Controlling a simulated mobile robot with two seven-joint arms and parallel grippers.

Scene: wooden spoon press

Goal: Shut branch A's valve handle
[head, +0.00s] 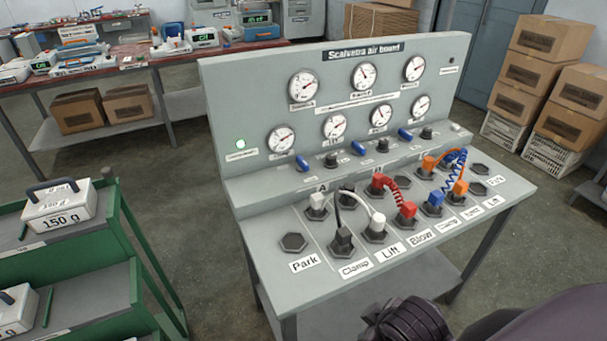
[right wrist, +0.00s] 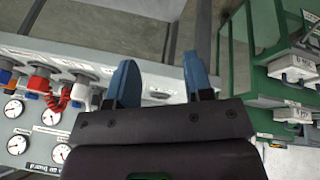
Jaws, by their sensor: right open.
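The grey air board (head: 240,95) stands in the middle of the head view, with gauges on its upright panel. Three blue valve handles show along its ledge: a left one (head: 302,163), a middle one (head: 358,148) and a right one (head: 405,134). All lie slanted. My left gripper is not in view.
White (head: 317,203), red (head: 377,185), blue (head: 435,200) and orange (head: 459,188) hose plugs crowd the board's shelf. A green cart (head: 120,225) with weights stands at left. Cardboard boxes (head: 540,75) are stacked at right; a bench (head: 100,72) stands behind.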

